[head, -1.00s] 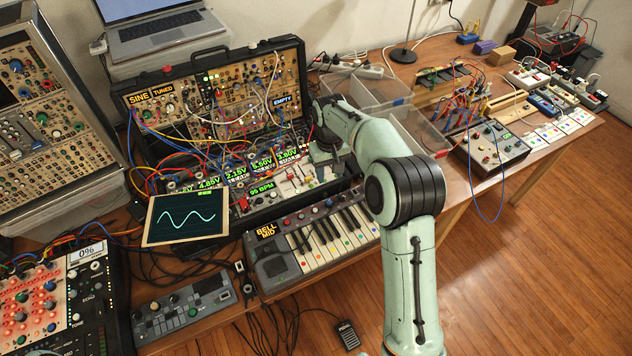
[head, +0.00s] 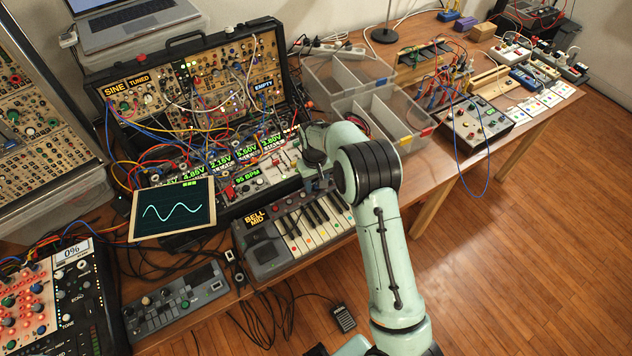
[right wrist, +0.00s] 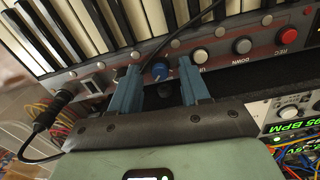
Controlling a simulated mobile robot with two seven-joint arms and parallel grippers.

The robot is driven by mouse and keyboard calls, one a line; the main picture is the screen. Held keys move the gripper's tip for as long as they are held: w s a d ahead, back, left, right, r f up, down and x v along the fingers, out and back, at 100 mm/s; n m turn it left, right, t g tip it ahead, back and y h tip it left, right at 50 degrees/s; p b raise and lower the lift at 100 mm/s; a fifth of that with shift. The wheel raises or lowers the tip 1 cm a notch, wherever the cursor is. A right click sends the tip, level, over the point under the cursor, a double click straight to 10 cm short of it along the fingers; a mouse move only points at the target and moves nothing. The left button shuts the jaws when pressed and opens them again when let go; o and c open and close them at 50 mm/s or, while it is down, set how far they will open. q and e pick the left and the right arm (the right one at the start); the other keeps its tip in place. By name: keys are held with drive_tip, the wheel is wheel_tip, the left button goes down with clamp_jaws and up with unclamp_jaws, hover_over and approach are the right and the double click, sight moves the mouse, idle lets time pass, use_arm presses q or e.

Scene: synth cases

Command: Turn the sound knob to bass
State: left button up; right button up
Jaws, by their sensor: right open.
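The keyboard (head: 268,258) stands at the front edge of the table, its small display (head: 255,218) reading "BELL MID". In the head view, my right gripper (head: 318,183) is over the keyboard's back strip, its fingertips largely hidden. My left gripper is not in view.
White, grey and red buttons (right wrist: 243,46) line the same strip beside the fingers. A black cable (right wrist: 58,97) plugs in near it. The patch-cabled synth case (head: 185,88) stands behind, a tablet with a wave (head: 172,209) to the left and clear bins (head: 385,110) behind right.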

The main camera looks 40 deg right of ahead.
clamp_jaws()
drive_tip(key=shift+n, duration=0.4)
drive_tip(key=n, duration=0.3)
drive_tip(key=shift+n, duration=0.3)
drive_tip(key=n, duration=0.4)
drive_tip(key=shift+n, duration=0.3)
drive_tip(key=n, duration=0.4)
drive_tip(key=shift+p, duration=0.35)
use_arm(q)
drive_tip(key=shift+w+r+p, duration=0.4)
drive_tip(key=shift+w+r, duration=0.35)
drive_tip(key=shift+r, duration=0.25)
use_arm(e)
drive_tip(key=n, duration=0.4)
drive_tip(key=shift+n, duration=0.3)
